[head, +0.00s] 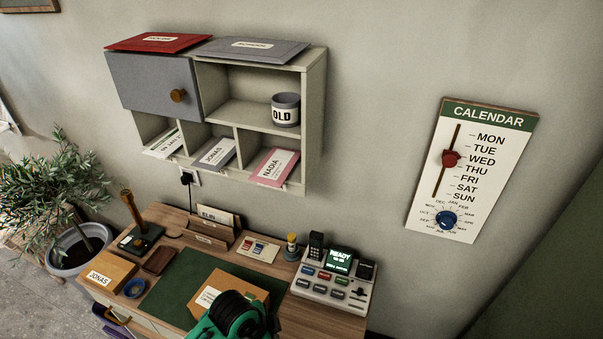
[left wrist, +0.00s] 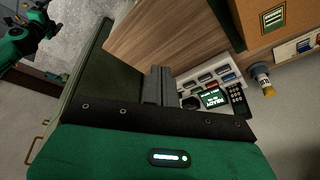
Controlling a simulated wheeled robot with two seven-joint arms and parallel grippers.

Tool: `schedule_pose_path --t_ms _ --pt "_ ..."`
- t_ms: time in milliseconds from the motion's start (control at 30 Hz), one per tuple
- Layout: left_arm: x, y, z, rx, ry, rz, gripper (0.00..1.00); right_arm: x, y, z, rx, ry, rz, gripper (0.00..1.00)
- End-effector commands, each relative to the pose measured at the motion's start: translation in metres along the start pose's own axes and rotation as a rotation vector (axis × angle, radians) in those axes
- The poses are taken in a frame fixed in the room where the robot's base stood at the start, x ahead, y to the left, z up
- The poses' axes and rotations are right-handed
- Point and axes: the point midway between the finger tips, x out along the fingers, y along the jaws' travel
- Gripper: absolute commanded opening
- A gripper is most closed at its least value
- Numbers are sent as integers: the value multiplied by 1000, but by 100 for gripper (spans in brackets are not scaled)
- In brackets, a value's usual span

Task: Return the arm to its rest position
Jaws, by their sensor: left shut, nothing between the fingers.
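My left gripper (left wrist: 158,84) shows in the left wrist view. Its grey fingers are shut together with nothing between them, over or near the wooden desk (left wrist: 150,40) and beside the button console (left wrist: 215,95). Whether the fingers touch anything is not clear. In the head view a green and black part of my arm (head: 238,318) shows at the bottom edge, in front of the desk (head: 335,317) and partly covering a cardboard box (head: 252,287). The gripper itself is outside that view. I cannot make out my right gripper.
A wall shelf (head: 315,120) holds folders, letters and a mug (head: 286,109). A calendar (head: 475,165) hangs to the right. A potted plant (head: 60,190) stands left.

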Motion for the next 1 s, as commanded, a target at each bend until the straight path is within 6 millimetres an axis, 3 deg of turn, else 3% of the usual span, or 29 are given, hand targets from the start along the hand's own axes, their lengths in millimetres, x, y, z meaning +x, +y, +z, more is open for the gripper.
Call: schedule_pose_path --t_ms 167,400,900,1000 --pt "-24 26 25 -277 31 -58 0 0 0 0 0 0 0 100" --pt "-62 50 82 -644 12 -164 0 0 0 0 0 0 0 100" --pt "-118 87 168 -1057 -85 -335 0 0 0 0 0 0 0 100" --pt "-92 82 174 -1058 -93 -329 0 5 0 0 0 1 0 100"
